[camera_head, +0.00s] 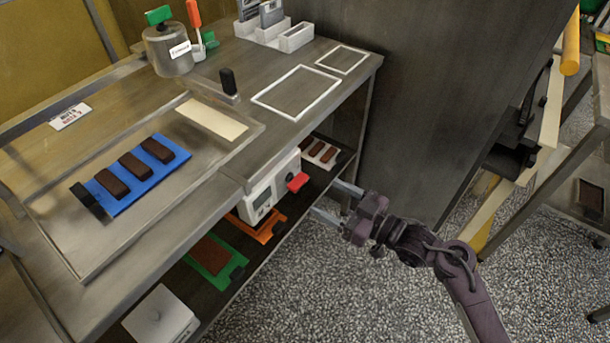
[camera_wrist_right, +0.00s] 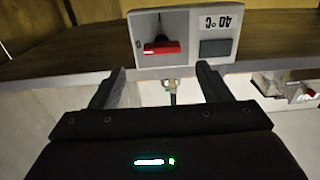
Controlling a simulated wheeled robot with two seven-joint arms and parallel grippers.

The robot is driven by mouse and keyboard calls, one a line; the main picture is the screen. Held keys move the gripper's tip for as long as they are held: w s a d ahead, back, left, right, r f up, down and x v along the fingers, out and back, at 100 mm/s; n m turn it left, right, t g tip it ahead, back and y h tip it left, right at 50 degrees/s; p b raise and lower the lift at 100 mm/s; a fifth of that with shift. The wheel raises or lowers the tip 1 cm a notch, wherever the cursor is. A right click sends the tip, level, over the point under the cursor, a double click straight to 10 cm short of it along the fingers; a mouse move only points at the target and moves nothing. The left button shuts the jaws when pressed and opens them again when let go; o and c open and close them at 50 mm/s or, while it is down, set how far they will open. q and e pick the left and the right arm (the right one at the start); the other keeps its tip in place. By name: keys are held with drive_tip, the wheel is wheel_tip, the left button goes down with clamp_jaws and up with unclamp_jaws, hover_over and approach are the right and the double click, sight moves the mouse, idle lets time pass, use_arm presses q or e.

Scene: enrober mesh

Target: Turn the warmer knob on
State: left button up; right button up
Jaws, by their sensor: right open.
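The warmer's white control box (camera_head: 262,197) is set at the bench's front edge. Its red knob (camera_head: 298,182) sticks out at the right end. In the wrist view the red knob (camera_wrist_right: 161,48) shows as a horizontal bar, with a "0" mark beside its left end. The box face (camera_wrist_right: 180,60) also carries an upside-down "40 °C" label and a dark panel. My right gripper (camera_head: 333,202) is open and empty, in front of the knob and apart from it. In the wrist view its fingers (camera_wrist_right: 159,72) point toward the box, one on each side of the knob. My left gripper is not in view.
The bench holds a blue mat with dark bars (camera_head: 124,190), a metal pot (camera_head: 168,50) and white outlined areas (camera_head: 296,92). A lower shelf holds green (camera_head: 212,262) and orange trays (camera_head: 258,230). A dark cabinet (camera_head: 440,90) stands at right. Speckled floor lies open below my arm.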

sight(303, 184)
drive_tip(key=x, duration=0.7)
drive_tip(key=shift+a+r, duration=0.1)
drive_tip(key=shift+a, duration=0.15)
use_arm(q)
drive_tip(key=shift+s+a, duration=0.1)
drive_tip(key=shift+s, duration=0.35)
use_arm(e)
drive_tip(key=c, duration=1)
use_arm(q)
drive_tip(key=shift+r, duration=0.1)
drive_tip(key=shift+p, duration=0.35)
